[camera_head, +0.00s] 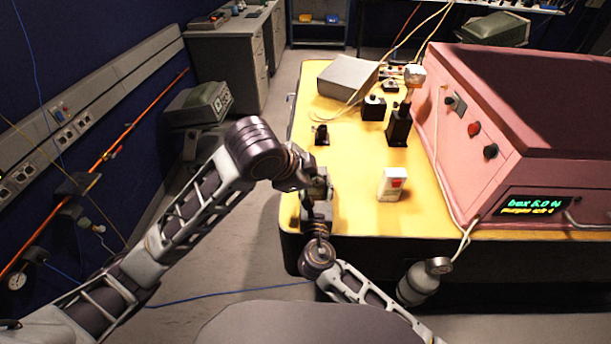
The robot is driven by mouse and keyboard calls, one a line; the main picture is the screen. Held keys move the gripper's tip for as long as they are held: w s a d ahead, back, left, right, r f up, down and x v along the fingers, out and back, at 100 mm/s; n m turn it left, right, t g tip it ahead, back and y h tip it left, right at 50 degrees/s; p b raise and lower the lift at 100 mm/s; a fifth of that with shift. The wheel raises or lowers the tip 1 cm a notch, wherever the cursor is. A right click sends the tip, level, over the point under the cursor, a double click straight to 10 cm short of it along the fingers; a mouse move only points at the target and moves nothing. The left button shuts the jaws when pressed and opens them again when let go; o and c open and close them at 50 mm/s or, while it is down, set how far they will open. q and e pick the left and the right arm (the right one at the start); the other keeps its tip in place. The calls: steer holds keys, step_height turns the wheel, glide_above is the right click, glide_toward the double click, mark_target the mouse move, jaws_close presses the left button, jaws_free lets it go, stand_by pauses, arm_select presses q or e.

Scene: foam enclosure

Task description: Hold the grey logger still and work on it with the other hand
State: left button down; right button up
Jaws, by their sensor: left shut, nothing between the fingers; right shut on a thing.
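A small grey-green thing (319,187), which looks like the grey logger, is at the left front of the yellow table top (350,215). It is mostly hidden by my two grippers. My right gripper (317,205) comes up from below and is shut on it. My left gripper (304,183) reaches in from the left. It is shut and empty, close against the logger's upper left side; I cannot tell whether they touch.
A white device with a red button (391,186) stands to the right. Black blocks (399,127) and a small dark holder (321,135) stand behind. A pink foam enclosure (500,140) with a lit display (533,205) fills the right. A grey box (347,76) lies at the back.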

arm_select(q)
steer(key=shift+x, duration=2.65)
steer(key=shift+w+a, duration=0.1)
steer(key=shift+w, duration=0.85)
arm_select(e)
steer(key=shift+a, duration=0.1)
arm_select(q)
steer(key=v, duration=1)
